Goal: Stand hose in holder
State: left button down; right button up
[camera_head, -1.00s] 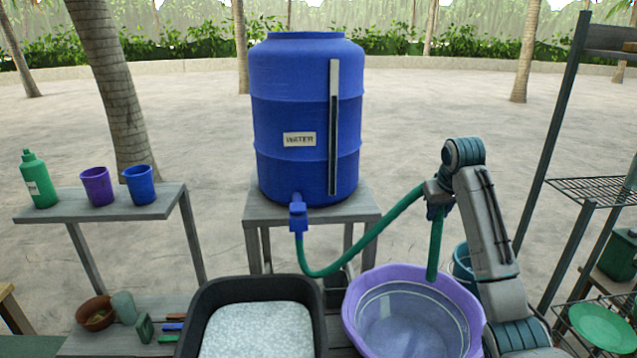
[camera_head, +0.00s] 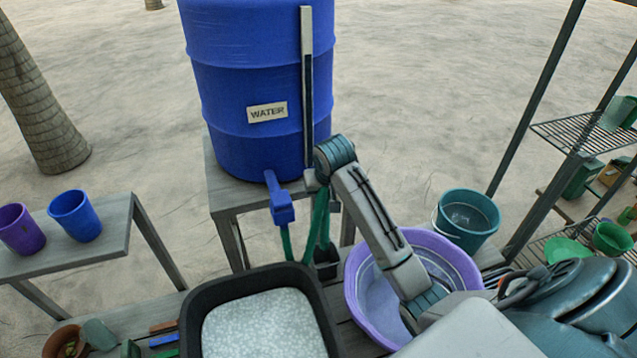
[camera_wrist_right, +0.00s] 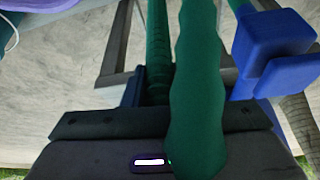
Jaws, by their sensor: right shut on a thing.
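The green hose (camera_head: 319,226) runs from the blue tap (camera_head: 281,203) down and back up to my right gripper (camera_head: 322,188). My right gripper is shut on the hose beside the water barrel's stand, with its fingers mostly hidden by the wrist. In the right wrist view the hose (camera_wrist_right: 193,95) hangs close in front of the camera, and the blue tap (camera_wrist_right: 275,50) is at the right. A small dark box, apparently the holder (camera_head: 327,266), stands below the hose; whether the hose end is inside it cannot be told. My left gripper is not in view.
The blue water barrel (camera_head: 260,70) stands on a wooden stand (camera_head: 222,193). A black tub (camera_head: 197,318) with pale contents and a purple basin (camera_head: 356,300) are in front. A teal bucket (camera_head: 466,240) stands right of the basin; shelves (camera_head: 570,137) are far right.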

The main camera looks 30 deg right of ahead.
aim_at(326, 220)
notch_tip(326, 220, down, 13)
jog(key=b, duration=0.2)
jog(key=shift+b, duration=0.3)
dwell(0.3)
jog(key=o, duration=1.8)
jog(key=shift+o, duration=0.2)
jog(key=p+v, duration=0.3)
jog(key=shift+w+d, duration=0.1)
jog(key=shift+w, duration=0.05)
jog(key=shift+r, duration=0.3)
jog(key=shift+v, duration=3.75)
